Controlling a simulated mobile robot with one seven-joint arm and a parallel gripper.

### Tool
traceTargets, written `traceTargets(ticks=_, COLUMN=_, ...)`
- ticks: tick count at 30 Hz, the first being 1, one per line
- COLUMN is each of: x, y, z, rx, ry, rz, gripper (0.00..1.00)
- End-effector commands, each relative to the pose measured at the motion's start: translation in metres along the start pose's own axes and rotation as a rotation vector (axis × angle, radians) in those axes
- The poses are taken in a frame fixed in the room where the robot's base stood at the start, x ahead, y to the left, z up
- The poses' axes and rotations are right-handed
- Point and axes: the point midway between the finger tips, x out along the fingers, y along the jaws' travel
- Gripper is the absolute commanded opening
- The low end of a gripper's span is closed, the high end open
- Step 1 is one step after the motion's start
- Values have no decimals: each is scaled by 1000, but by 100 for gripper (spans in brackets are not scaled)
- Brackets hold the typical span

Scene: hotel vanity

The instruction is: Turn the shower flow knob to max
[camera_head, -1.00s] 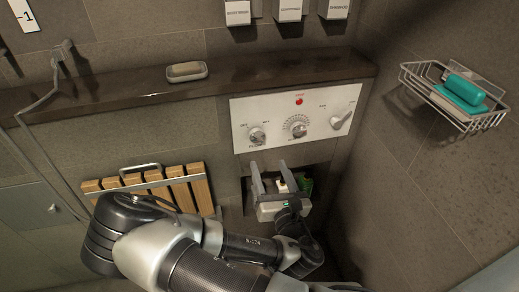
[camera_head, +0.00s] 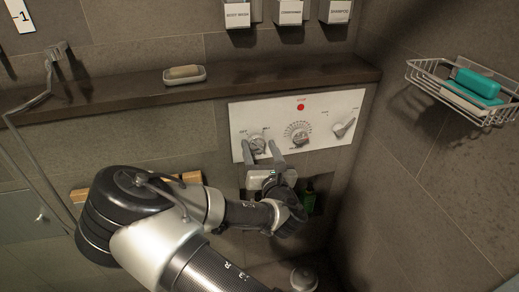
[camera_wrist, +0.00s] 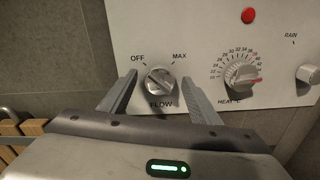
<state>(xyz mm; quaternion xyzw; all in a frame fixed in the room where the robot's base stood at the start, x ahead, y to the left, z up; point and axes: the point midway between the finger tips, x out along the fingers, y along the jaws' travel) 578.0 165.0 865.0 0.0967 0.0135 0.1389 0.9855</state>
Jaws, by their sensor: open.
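The white control panel (camera_head: 262,113) is on the tiled wall below the dark shelf. The flow knob (camera_wrist: 160,81) is a silver dial at the panel's left, marked OFF at its upper left and MAX at its upper right. In the wrist view its pointer ridge slants, and I cannot tell its exact setting. It also shows in the head view (camera_head: 257,142). My gripper (camera_wrist: 157,85) is open and empty. Its two fingers are on either side of the flow knob in the wrist view, with a visible gap at each side. I see no contact.
The heat knob (camera_wrist: 241,78) is to the right of the flow knob, with a red button (camera_wrist: 248,15) above. A lever (camera_head: 343,128) is at the panel's right end. The dark shelf (camera_head: 250,82) juts out above the panel. A wire basket (camera_head: 455,95) hangs at right.

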Motion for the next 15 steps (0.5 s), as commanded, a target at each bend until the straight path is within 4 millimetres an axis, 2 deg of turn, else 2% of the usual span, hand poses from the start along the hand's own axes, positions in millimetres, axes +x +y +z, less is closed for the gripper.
traceTargets(ticks=5, x=0, y=0, z=0, rx=0, ry=0, rz=0, gripper=57)
traceTargets(ticks=12, x=0, y=0, z=0, rx=0, ry=0, rz=0, gripper=17)
traceTargets(ticks=15, x=0, y=0, z=0, rx=2, ry=0, rz=0, gripper=16)
